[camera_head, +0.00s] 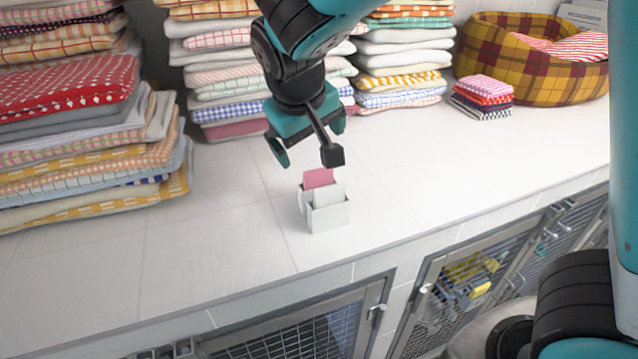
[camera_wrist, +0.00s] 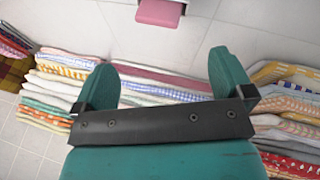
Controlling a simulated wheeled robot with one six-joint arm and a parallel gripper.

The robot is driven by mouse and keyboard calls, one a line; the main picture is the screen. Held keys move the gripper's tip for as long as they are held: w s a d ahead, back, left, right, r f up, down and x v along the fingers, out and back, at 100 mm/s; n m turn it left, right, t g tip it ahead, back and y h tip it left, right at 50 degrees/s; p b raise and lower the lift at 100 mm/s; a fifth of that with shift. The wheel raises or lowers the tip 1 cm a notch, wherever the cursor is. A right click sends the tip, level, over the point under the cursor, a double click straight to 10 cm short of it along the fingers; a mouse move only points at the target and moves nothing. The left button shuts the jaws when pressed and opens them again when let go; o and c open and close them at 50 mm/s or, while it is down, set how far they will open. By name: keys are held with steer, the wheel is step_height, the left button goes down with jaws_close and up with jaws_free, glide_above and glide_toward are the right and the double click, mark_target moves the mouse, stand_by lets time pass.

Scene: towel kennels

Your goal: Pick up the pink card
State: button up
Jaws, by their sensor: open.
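The pink card (camera_head: 318,178) stands upright in a small white holder (camera_head: 328,219) on the white counter, behind a pale card (camera_head: 329,196). Only its upper part shows above the holder in the head view. In the wrist view the pink card (camera_wrist: 160,12) is at the top edge, cut off by the frame. My gripper (camera_head: 306,155) is open and empty, above the card in the head view. In the wrist view the fingers (camera_wrist: 172,75) are spread apart, with the card beyond them and not between them.
Stacks of folded towels (camera_head: 85,130) line the back and left of the counter. A plaid basket (camera_head: 530,75) and a small cloth stack (camera_head: 483,97) are at the back right. Wire-fronted kennels (camera_head: 455,290) lie below the front edge. The counter around the holder is clear.

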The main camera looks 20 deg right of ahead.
mark_target(317, 171)
steer(key=shift+s+p+x, duration=0.15)
steer(key=shift+p+x, duration=0.4)
steer(key=shift+x, duration=1.75)
steer(key=shift+s+p+x, duration=0.2)
steer(key=shift+p+x, duration=0.35)
steer(key=shift+x, duration=1.7)
steer(key=shift+d, duration=0.2)
steer(key=c, duration=1)
